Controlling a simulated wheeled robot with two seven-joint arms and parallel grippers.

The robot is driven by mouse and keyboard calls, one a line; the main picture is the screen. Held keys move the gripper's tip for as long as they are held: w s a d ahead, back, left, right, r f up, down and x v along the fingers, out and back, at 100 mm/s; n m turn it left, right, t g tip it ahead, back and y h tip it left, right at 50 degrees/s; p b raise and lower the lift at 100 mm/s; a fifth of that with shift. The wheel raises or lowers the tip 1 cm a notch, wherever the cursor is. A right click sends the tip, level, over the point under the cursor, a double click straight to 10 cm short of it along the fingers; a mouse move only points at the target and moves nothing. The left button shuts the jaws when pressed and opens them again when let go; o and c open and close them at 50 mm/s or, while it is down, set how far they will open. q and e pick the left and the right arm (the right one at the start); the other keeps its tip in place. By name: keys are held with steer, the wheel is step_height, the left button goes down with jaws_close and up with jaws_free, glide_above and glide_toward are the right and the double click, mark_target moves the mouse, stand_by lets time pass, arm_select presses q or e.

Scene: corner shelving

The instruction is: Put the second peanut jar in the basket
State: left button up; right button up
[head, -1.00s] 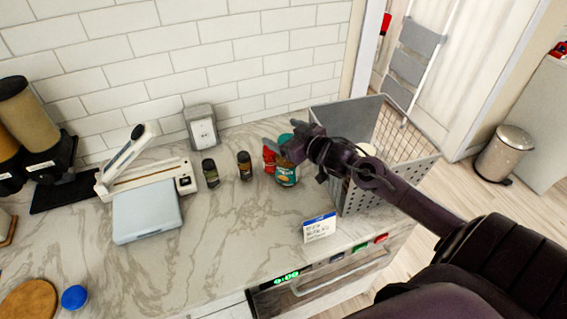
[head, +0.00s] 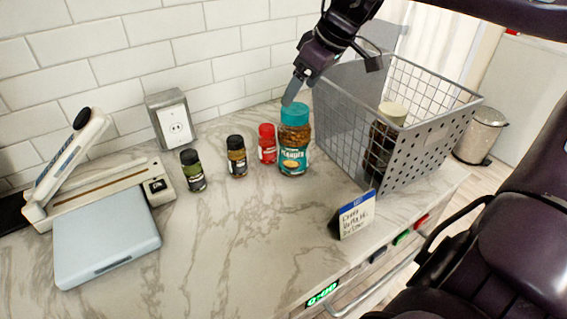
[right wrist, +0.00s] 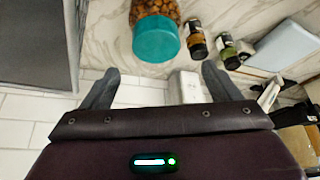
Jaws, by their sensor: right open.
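A peanut jar (head: 293,150) with a teal lid and label stands upright on the marble counter, left of the basket. Its lid also shows in the right wrist view (right wrist: 156,39). The grey mesh basket (head: 345,130) stands at the right of the counter. A jar with a pale lid (head: 392,112) is inside the basket, partly hidden by the mesh. My right gripper (head: 297,86) points down just above and behind the teal lid. In the right wrist view the fingers (right wrist: 157,84) are wide apart, with nothing between them. My left gripper is not in view.
A red spice bottle (head: 267,144) stands close left of the jar, with two dark-capped bottles (head: 237,157) (head: 193,171) further left. A small sign (head: 355,215) stands in front of the basket. A scale-like device (head: 105,235) is at left. The front counter is clear.

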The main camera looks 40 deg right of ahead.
mark_target(296, 108)
steer(key=shift+s+f+m+h+b, duration=0.15)
steer(key=shift+s+m+h+b, duration=0.25)
steer(key=shift+s+m+b, duration=0.15)
steer(key=shift+f, duration=0.1)
steer(key=p+x, duration=0.1)
steer(key=x, duration=0.6)
steer(key=shift+w+d+f, duration=0.15)
steer(key=c, duration=1.6)
jaws_close()
